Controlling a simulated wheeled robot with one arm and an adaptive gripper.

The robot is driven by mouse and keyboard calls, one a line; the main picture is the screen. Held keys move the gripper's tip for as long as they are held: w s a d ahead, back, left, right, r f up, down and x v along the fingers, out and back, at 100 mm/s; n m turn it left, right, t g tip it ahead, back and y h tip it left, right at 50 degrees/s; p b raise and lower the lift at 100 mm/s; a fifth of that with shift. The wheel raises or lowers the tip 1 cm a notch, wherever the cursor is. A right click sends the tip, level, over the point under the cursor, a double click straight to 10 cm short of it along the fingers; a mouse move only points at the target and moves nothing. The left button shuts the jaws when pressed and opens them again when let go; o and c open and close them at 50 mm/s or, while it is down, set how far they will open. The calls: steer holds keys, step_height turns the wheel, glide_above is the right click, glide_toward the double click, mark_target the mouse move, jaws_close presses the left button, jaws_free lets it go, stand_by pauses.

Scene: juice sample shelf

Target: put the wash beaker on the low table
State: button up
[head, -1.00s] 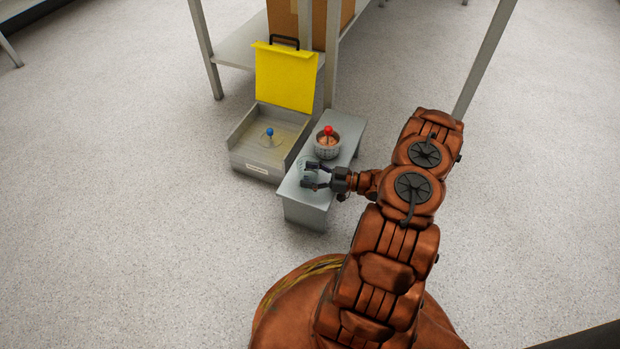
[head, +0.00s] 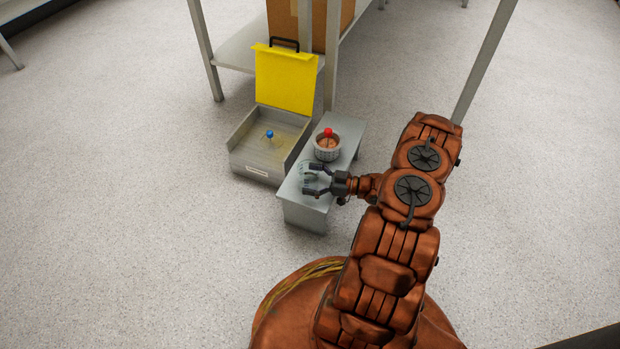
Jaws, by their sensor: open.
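A small clear glass vessel, apparently the wash beaker (head: 305,172), stands on the grey low table (head: 308,213). It is faint and partly hidden by my gripper. My gripper (head: 306,180) is open just above the table top, with its two fingers pointing left. The fingers lie at the beaker's near side and around part of it; I cannot tell whether they touch it.
A woven basket (head: 327,153) with a red-topped item (head: 328,132) stands on the table's far half. Left of the table is an open grey box (head: 247,160) with a raised yellow lid (head: 285,80) and a blue-topped item (head: 269,135) inside. A shelf post (head: 333,50) rises behind.

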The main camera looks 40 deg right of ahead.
steer(key=shift+r, duration=0.15)
steer(key=p+v, duration=0.3)
steer(key=v, duration=0.9)
steer(key=shift+p, duration=0.35)
